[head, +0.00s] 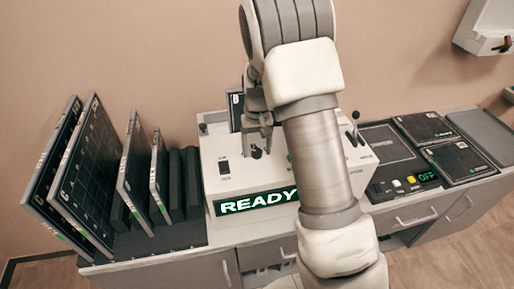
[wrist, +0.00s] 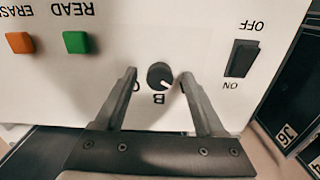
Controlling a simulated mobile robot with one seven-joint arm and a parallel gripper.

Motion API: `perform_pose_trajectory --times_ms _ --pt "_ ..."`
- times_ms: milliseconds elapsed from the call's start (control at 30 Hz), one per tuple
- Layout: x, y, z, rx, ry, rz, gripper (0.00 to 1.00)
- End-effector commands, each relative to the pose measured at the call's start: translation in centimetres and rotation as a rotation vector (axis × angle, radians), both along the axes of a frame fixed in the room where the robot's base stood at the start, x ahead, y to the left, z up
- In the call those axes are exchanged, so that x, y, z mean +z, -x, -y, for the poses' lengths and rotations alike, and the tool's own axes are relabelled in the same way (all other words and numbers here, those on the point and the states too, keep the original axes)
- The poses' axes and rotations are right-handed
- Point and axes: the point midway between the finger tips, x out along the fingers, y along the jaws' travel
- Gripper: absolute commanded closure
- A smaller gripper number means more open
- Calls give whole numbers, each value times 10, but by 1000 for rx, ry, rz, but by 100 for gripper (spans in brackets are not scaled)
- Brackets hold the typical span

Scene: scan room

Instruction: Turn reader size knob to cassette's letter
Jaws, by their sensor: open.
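The reader (head: 215,165) is a white box on the counter with a lit READY display (head: 255,202). Its black round size knob (wrist: 160,75) shows in the wrist view, its light mark toward the lower right. A C is left of it and a B below; the mark on the right is mostly behind a finger. The knob also shows small in the head view (head: 256,153). My gripper (wrist: 159,76) is open, fingers on either side of the knob and apart from it; the head view shows it above the reader (head: 258,140). A dark cassette (head: 235,110) stands behind, its letter too small to read surely.
A black rocker switch (wrist: 242,58), green READ button (wrist: 76,42) and orange ERASE button (wrist: 20,42) share the panel. Several upright cassettes (head: 90,165) stand in a rack at left. A unit reading OFF (head: 428,177) sits at right. My arm hides part of the reader.

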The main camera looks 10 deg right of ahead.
Motion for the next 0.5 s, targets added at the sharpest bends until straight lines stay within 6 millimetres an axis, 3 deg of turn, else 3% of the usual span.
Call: perform_pose_trajectory --times_ms 67,400,467,500 --pt "0 0 0 0 0 0 28" --pt "0 0 0 0 0 0 89" --pt "0 0 0 0 0 0 100" --pt "0 0 0 0 0 0 100"
